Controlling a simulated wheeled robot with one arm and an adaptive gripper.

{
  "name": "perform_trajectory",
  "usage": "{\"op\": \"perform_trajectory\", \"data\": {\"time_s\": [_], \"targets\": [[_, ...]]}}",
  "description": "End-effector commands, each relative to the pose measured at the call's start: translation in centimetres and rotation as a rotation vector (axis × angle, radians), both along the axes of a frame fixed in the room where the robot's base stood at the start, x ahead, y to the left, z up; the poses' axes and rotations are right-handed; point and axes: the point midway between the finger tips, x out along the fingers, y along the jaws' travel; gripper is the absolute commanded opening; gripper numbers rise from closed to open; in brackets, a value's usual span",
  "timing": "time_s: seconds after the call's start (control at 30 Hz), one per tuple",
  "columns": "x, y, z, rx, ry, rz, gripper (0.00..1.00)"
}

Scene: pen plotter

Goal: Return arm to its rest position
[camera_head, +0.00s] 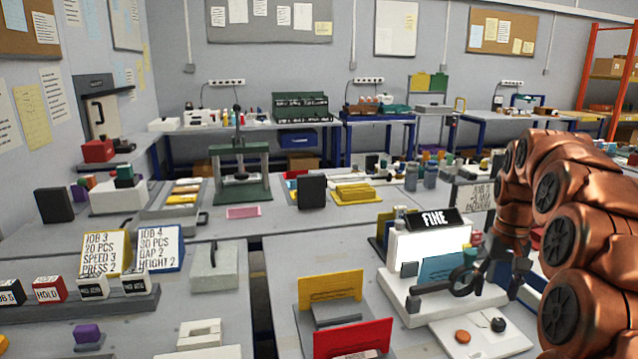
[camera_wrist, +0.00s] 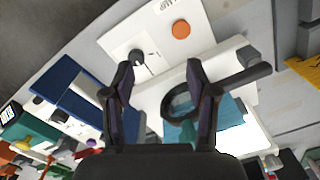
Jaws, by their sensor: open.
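My copper-coloured arm (camera_head: 575,200) comes in from the right in the head view and bends down over the white pen plotter (camera_head: 405,298). My gripper (camera_head: 497,272) is low over the plotter's right side. In the wrist view my gripper (camera_wrist: 160,105) has its two dark fingers apart, with nothing clearly held between them. A dark ring-shaped part (camera_wrist: 183,104) of the plotter lies close by the right finger; I cannot tell whether they touch. A teal sheet (camera_head: 446,267) stands behind the ring in the head view. A black sign reading "FINE" (camera_head: 433,219) tops the plotter.
In front of the plotter a white plate (camera_head: 480,343) carries an orange knob (camera_head: 462,336) and a black knob (camera_head: 498,324). A yellow panel (camera_head: 331,287) and a red panel (camera_head: 352,339) stand to the left. A green press (camera_head: 240,165) stands further back.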

Motion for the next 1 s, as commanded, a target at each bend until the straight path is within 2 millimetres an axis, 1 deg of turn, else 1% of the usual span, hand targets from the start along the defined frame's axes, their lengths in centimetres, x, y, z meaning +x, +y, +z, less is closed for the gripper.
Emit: {"op": "perform_trajectory", "data": {"time_s": [0.03,0.17,0.2,0.37,0.5,0.6,0.77,0.8,1.0], "targets": [[-0.9,1.1,0.0,0.004,0.008,0.017,0.58],[-3.3,4.1,0.1,0.01,0.02,0.062,0.58],[-4.1,5.0,0.1,0.011,0.024,0.075,0.58],[-8.0,8.4,-0.3,0.019,0.049,0.126,0.58],[-11.5,10.9,-0.8,0.02,0.066,0.163,0.58],[-14.3,12.5,-1.4,0.021,0.085,0.186,0.58],[-18.9,14.6,-2.6,0.02,0.108,0.22,0.58],[-20.1,15.0,-3.0,0.02,0.115,0.227,0.58],[-26.2,16.8,-5.0,0.018,0.147,0.257,0.58]]}}
